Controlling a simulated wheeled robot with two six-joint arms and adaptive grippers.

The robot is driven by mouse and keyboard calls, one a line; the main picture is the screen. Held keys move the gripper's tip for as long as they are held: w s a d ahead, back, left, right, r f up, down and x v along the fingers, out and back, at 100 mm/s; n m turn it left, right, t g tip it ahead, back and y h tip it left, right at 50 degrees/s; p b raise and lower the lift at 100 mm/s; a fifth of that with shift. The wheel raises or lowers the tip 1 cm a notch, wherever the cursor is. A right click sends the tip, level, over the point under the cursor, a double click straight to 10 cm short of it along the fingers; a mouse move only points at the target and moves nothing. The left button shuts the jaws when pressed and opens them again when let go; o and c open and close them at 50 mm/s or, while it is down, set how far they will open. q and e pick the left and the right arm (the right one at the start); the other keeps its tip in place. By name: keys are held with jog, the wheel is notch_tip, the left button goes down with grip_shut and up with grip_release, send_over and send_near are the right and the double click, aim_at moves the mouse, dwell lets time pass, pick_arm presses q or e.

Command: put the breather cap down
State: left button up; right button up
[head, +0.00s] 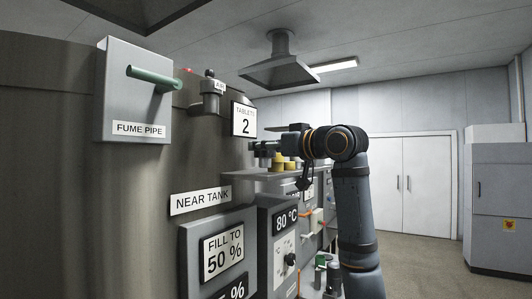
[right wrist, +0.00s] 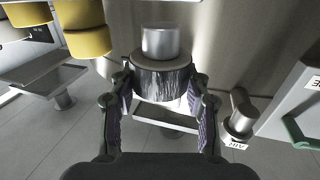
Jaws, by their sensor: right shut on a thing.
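The breather cap (right wrist: 160,42) is a shiny metal cylinder with a narrower round top, seen in the right wrist view. My right gripper (right wrist: 163,88) is shut on its wider lower part, one finger on each side. In the head view my right gripper (head: 264,150) is in front of the tank, just above a grey shelf (head: 245,175); the cap cannot be made out clearly there. In the wrist view the cap looks apart from the yellow pieces. My left gripper is not in view.
An AIR fitting (head: 211,90) and a fume pipe box (head: 138,90) with a green handle (head: 150,76) are on the tank to the left. A tablets sign (head: 243,120) hangs behind the gripper.

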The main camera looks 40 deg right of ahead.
jog(key=shift+d+f, duration=0.1)
jog(key=shift+f, duration=0.6)
jog(key=shift+d, duration=0.15)
jog(key=shift+a+f, duration=0.25)
jog(key=shift+f, duration=0.05)
jog(key=o, duration=0.9)
jog(key=shift+r, duration=0.1)
jog(key=shift+o, duration=1.2)
jog(key=shift+d, duration=0.15)
